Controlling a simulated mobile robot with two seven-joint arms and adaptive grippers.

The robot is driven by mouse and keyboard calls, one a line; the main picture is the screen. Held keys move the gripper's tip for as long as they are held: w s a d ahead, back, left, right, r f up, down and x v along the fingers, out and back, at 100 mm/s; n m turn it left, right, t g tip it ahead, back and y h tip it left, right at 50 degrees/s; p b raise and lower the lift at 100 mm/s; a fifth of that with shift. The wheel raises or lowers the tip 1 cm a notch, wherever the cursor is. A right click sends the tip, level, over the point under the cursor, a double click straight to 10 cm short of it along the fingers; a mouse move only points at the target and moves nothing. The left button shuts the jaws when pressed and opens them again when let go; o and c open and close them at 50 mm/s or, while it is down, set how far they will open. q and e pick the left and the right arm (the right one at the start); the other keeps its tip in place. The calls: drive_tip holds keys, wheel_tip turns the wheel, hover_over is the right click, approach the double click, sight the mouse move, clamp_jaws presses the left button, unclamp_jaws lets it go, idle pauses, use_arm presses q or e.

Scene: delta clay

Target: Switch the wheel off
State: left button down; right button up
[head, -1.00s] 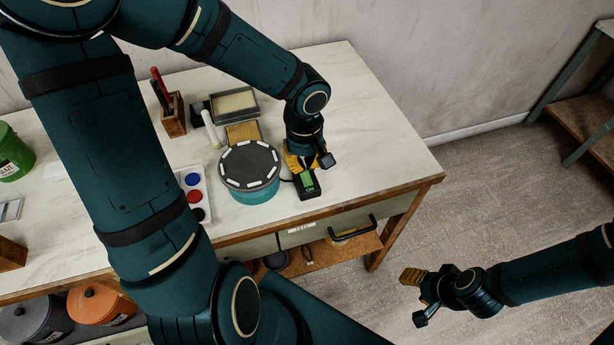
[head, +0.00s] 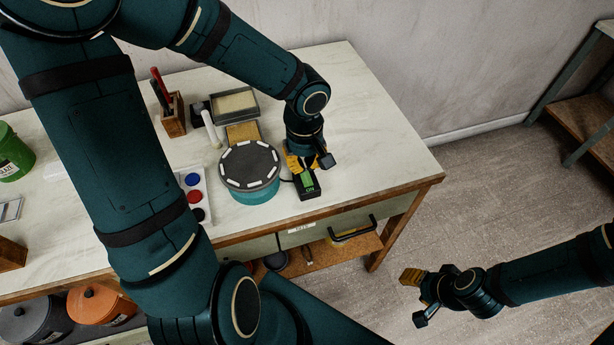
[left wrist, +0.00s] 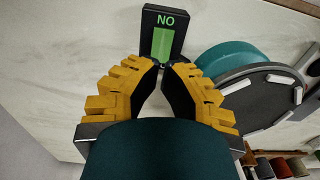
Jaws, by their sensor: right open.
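The pottery wheel (head: 249,166) has a dark round top with white marks near its rim and a teal base. It stands near the table's front edge, and also shows at the right of the left wrist view (left wrist: 262,100). Beside it is a black switch box (head: 307,192) with a green rocker and green lettering, seen in the left wrist view (left wrist: 179,18) just beyond my fingertips. My left gripper (left wrist: 161,64) has its yellow fingers brought together at the tips, empty, at the rocker's near end. Contact is unclear. My right gripper (head: 418,296) is open and empty over the floor.
Left of the wheel is a palette (head: 194,195) with coloured paint wells. Behind it are a sponge-coloured block (head: 242,133), a grey tray (head: 235,104) and a wooden tool holder (head: 174,117). The table's right end (head: 385,150) is clear.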

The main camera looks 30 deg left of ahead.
sight(305, 174)
use_arm(q)
drive_tip(key=shift+f+b, duration=1.7)
drive_tip(key=shift+b, duration=0.1)
idle(0.9)
drive_tip(key=shift+r, duration=0.2)
drive_tip(key=shift+r+p, duration=2.4)
drive_tip(key=shift+r, duration=1)
